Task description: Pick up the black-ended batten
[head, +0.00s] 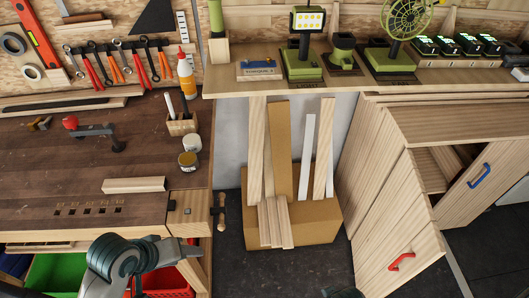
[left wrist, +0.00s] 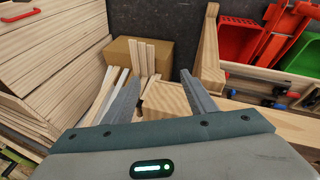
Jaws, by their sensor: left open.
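Several wooden battens, such as a tall pale one (head: 257,150), a broad tan one (head: 281,150) and another pale one (head: 323,150), stand at a cardboard box (head: 318,222). Shorter battens (head: 275,222) stand in front. I cannot make out a black end on any of them. In the left wrist view the battens (left wrist: 144,56) and box (left wrist: 121,50) are beyond my left gripper (left wrist: 162,75). That gripper is open, with no batten between its fingers.
The workbench (head: 60,170) carries a loose wooden block (head: 134,185), jars and a clamp. Its wooden vise (head: 188,210) is close to my left gripper. A shelf (head: 320,85) is above the battens; a cabinet (head: 395,215) stands right. Dark floor (head: 300,270) is clear before the box.

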